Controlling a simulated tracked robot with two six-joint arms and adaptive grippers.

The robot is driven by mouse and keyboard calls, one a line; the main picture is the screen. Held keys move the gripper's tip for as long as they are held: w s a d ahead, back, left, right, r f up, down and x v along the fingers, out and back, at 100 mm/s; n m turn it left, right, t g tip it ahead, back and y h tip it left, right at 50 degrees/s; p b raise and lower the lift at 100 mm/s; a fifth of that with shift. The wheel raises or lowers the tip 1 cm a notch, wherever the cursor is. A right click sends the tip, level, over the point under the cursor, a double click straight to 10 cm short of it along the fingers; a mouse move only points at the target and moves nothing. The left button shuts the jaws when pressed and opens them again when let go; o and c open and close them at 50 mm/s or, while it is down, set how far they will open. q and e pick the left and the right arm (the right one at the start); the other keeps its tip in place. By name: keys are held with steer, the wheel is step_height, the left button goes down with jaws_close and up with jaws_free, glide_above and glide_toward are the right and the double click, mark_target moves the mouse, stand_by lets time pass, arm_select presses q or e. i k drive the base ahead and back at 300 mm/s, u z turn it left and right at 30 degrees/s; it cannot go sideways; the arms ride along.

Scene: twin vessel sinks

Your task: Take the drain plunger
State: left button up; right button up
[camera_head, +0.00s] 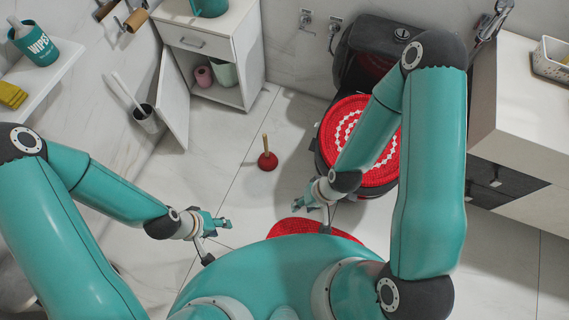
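The drain plunger (267,160) stands upright on the tiled floor in the middle of the head view. It has a dark red rubber cup below and a short wooden handle pointing up. My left gripper (219,225) is below and to the left of the plunger in the picture, apart from it. My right gripper (302,200) is below and to the right of it, also apart. Both grippers look open and empty, with their teal fingers small in view.
A white cabinet (240,50) with an open door stands behind. A toilet with a red seat cover (345,112) is to the right, and a red mat (290,226) lies near my base. A toilet brush holder (146,119) is at left. Floor around the plunger is clear.

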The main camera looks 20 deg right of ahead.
mark_target(268, 161)
steer(key=z, duration=0.6)
steer(key=k, duration=0.1)
steer(key=u, duration=0.2)
steer(key=i, duration=0.2)
steer(key=z, duration=2.55)
steer(key=k, duration=0.2)
steer(key=u, duration=0.35)
steer(key=k, duration=1.1)
steer(key=u, duration=0.95)
steer(key=i, duration=1.2)
